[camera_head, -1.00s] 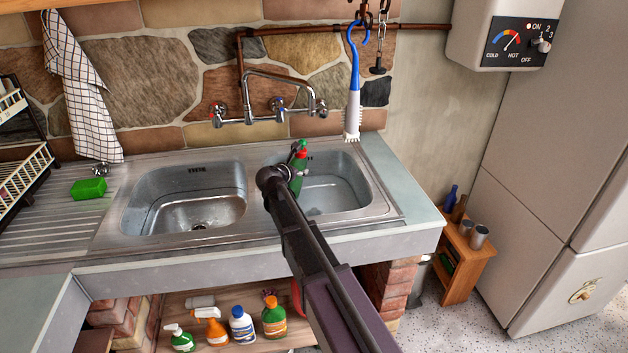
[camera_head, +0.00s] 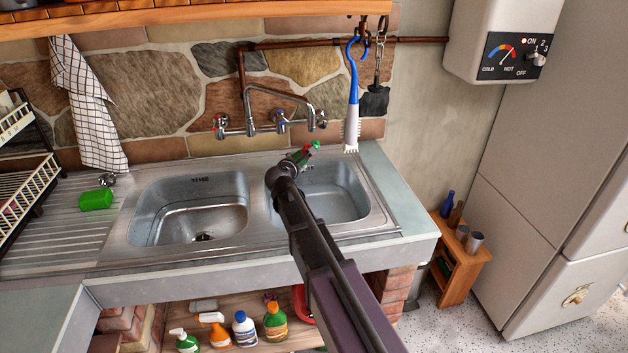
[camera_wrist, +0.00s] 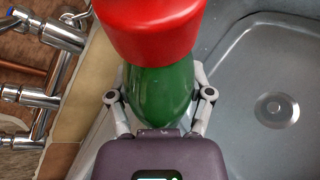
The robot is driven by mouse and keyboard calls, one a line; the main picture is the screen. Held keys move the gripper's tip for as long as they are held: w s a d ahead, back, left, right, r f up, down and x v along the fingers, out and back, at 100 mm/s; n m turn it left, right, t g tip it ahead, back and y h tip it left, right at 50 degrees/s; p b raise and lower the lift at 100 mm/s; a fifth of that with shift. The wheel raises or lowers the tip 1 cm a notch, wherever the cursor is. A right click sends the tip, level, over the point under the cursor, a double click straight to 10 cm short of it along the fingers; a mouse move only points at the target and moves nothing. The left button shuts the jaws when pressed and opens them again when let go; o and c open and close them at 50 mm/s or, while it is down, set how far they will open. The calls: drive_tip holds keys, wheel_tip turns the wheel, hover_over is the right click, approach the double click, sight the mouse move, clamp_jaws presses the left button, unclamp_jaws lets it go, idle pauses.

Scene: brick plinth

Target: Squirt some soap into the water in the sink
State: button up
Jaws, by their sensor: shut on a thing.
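My gripper (camera_head: 296,165) is shut on a green soap bottle (camera_head: 304,153) with a red cap. It holds the bottle above the back of the right basin (camera_head: 352,209). The bottle is tilted, its top toward the right in the head view. In the wrist view, the fingers (camera_wrist: 160,78) clasp both sides of the bottle (camera_wrist: 158,100), and its red cap (camera_wrist: 148,28) fills the top. The grey basin with its round drain (camera_wrist: 277,110) shows at right. I cannot make out the water level or any soap coming out.
A wall tap (camera_head: 262,125) stands behind the basins. A blue and white brush (camera_head: 353,100) hangs right of the bottle. The left basin (camera_head: 190,215) is empty. A green sponge (camera_head: 96,199) and dish rack (camera_head: 28,190) are at left. Several cleaning bottles (camera_head: 240,328) stand below.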

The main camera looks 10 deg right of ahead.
drive_tip(key=shift+w+a+r+m+t+y+p, duration=0.1)
drive_tip(key=shift+r+m+t+p, duration=0.1)
drive_tip(key=shift+r, duration=0.3)
drive_tip(key=shift+w+a+r+m+t+y+p, duration=0.1)
drive_tip(key=shift+r+m+p, duration=0.1)
drive_tip(key=shift+r, duration=0.3)
drive_tip(key=shift+a+r+m+t+y+p, duration=0.1)
drive_tip(key=shift+r+m, duration=0.1)
drive_tip(key=shift+r, duration=0.3)
drive_tip(key=shift+w+a+r+m, duration=0.2)
drive_tip(key=shift+m, duration=0.3)
drive_tip(key=shift+w+a+f+m+t+b, duration=0.15)
drive_tip(key=shift+f+m+t+b, duration=0.25)
drive_tip(key=shift+b, duration=0.5)
drive_tip(key=shift+w+a+f+m+t+b, duration=0.1)
drive_tip(key=shift+a+f+m+t+b, duration=0.1)
drive_tip(key=shift+f+m+b, duration=0.45)
drive_tip(key=shift+w+a+f+m+t+b, duration=0.15)
drive_tip(key=shift+f+m+t+b, duration=0.15)
drive_tip(key=shift+f+b, duration=0.6)
idle(2.8)
drive_tip(key=shift+w+a+f+m+b, duration=0.15)
drive_tip(key=shift+m+b, duration=0.1)
drive_tip(key=shift+b, duration=0.6)
